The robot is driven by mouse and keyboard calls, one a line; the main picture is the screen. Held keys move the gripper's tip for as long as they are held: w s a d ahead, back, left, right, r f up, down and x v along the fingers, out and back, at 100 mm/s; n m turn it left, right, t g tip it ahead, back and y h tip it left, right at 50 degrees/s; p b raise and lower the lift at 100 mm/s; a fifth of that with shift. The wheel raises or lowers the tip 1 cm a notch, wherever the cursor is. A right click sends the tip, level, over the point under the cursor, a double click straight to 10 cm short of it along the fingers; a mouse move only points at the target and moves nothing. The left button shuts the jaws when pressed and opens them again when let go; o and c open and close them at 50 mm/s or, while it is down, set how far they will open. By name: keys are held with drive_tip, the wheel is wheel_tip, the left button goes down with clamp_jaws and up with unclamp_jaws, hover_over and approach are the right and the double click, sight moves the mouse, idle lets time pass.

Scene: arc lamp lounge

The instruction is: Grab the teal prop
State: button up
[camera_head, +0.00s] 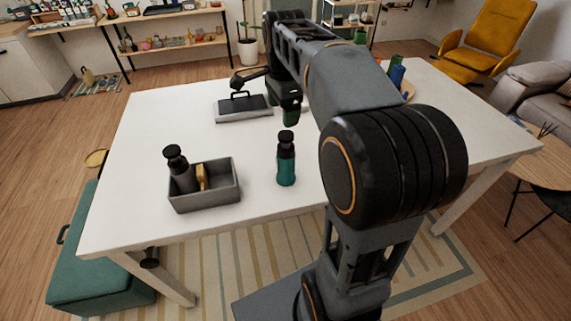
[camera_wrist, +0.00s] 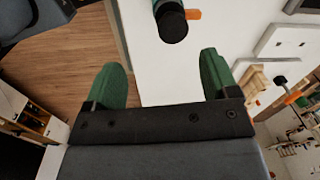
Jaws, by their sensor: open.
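The teal prop is a teal bottle with a black cap (camera_head: 286,165), standing upright on the white table (camera_head: 135,150) near its front edge. In the wrist view its black cap (camera_wrist: 172,26) shows at the top edge, with only a little teal body visible. My gripper (camera_head: 291,113) has green fingers and hangs over the table, above the bottle in the head picture and apart from it. In the wrist view my gripper (camera_wrist: 163,72) has its two green fingers wide apart with nothing between them. The cap lies past the fingertips.
A grey bin (camera_head: 206,200) left of the bottle holds a dark bottle (camera_head: 181,176) and a tan item (camera_head: 201,178). A grey toolbox-like case (camera_head: 243,108) with a handle lies farther back. Green and blue items (camera_head: 397,72) stand at the far right. The table's left half has free room.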

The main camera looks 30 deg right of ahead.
sight(286, 135)
drive_tip(key=f+m, duration=0.1)
drive_tip(key=f, duration=0.1)
drive_tip(key=w+d+f+m, duration=0.1)
drive_tip(key=f, duration=0.2)
drive_tip(key=w+d+f+m, duration=0.1)
drive_tip(key=f+m, duration=0.1)
drive_tip(key=shift+w+f+g, duration=0.2)
drive_tip(key=shift+f+g, duration=0.15)
drive_tip(key=shift+g, duration=0.05)
drive_tip(key=shift+f+p, duration=0.55)
drive_tip(key=shift+f, duration=2.1)
drive_tip(key=shift+c, duration=0.3)
clamp_jaws()
